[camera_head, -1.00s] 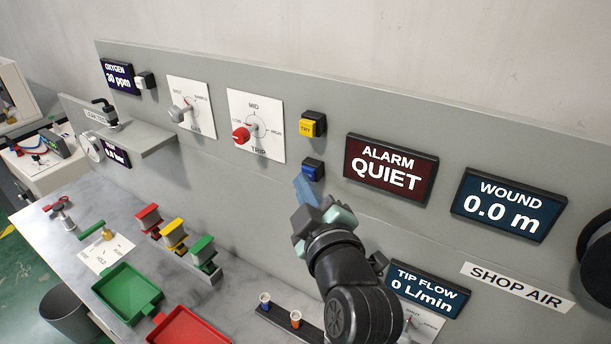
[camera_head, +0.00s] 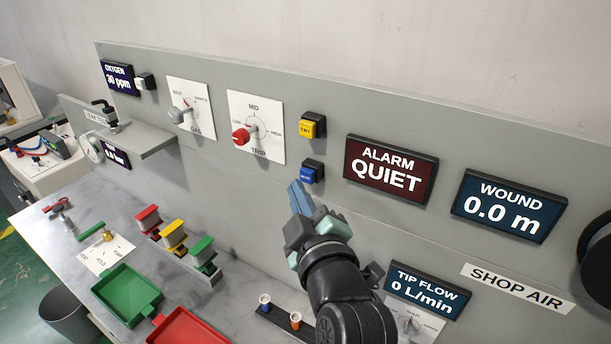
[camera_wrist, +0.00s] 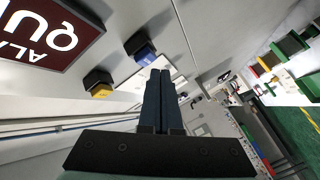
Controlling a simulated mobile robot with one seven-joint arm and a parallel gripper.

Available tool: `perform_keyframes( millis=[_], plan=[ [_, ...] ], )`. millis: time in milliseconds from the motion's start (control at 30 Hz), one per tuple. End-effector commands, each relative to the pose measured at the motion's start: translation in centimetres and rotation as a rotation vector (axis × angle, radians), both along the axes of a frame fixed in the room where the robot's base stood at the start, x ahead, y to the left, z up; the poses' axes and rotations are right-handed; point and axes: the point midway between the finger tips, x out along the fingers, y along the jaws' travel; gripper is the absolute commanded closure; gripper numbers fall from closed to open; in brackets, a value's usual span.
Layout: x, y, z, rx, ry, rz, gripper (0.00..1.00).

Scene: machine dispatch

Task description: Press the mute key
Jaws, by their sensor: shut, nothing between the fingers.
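The mute key is a blue button (camera_head: 308,176) in a black housing on the grey panel, below a yellow key. Its label is too small to read surely. It also shows in the wrist view (camera_wrist: 146,56), just beyond and left of the fingertips. My gripper (camera_head: 297,186) is shut and empty, its blue fingers together and pointing up at the panel. The fingertips are just below and left of the blue key in the head view. The wrist view (camera_wrist: 160,73) shows a small gap between them and the key.
The yellow TRY key (camera_head: 307,129) is right above the blue one. The alarm display (camera_head: 390,168) reads QUIET to the right. The TRIP selector (camera_head: 242,136) with a red knob is to the left. Green (camera_head: 127,312) and red trays lie on the bench below.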

Motion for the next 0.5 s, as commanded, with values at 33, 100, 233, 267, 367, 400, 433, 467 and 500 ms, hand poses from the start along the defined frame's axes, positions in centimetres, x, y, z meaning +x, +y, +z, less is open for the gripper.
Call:
perform_keyframes(
  millis=[33,100,233,267,367,400,433,467,500],
  plan=[
    [0.0,0.0,0.0,0.0,0.0,0.0,1.0],
    [-0.1,0.1,0.0,0.0,-0.001,0.001,1.0],
    [-0.9,0.7,0.0,0.001,0.0,0.003,1.0],
    [-1.1,0.9,0.0,0.001,0.0,0.003,1.0],
    [-1.9,1.5,0.0,0.001,0.0,0.003,1.0],
    [-2.3,1.8,0.0,0.0,-0.001,0.002,1.0],
    [-2.5,1.9,0.0,0.0,0.0,0.003,1.0],
    [-2.8,2.1,-0.1,0.0,0.001,0.002,1.0],
    [-3.1,2.3,0.0,0.001,0.0,0.003,1.0]
  ],
)
